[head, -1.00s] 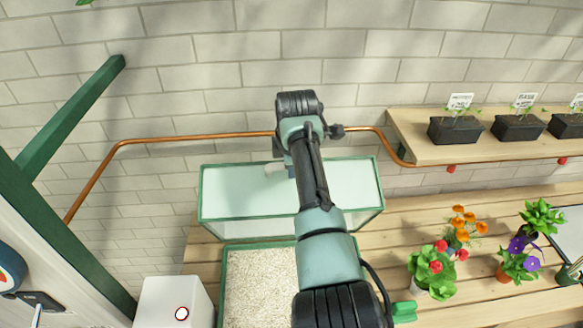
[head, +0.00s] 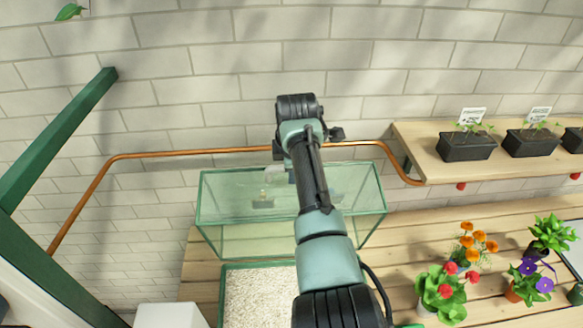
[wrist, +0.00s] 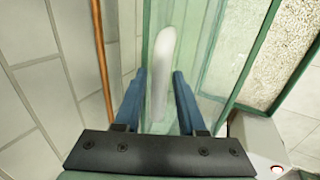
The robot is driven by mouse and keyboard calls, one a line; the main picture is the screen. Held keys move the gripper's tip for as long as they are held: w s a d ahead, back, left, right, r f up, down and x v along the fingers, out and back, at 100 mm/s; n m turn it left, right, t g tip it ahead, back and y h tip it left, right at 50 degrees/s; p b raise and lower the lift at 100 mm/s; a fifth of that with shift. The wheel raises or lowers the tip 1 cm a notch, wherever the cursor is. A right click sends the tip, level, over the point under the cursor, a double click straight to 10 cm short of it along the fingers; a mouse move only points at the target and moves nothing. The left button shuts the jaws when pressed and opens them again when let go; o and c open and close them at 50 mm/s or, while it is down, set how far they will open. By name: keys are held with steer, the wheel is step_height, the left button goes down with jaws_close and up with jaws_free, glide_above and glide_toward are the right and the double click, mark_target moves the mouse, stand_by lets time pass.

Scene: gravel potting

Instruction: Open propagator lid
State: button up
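The propagator (head: 290,235) is a clear glass box with a green frame, standing at the back of the wooden bench; its top looks closed. It also shows in the wrist view (wrist: 215,60). A white rounded bar, apparently the lid handle (wrist: 163,62), lies lengthwise between my fingers in the wrist view.
A gravel tray (head: 262,298) sits in front of the propagator. A copper pipe (head: 200,153) runs along the wall behind. A shelf (head: 425,165) with seedling pots is at right. Potted flowers (head: 445,285) stand on the bench at right. A white box (head: 170,315) is at lower left.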

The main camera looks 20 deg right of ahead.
steer(key=shift+o, duration=0.6)
steer(key=shift+r, duration=0.1)
steer(key=b+v, duration=0.4)
steer(key=v, duration=0.8)
steer(key=shift+s+r, duration=0.2)
steer(key=shift+r, duration=0.15)
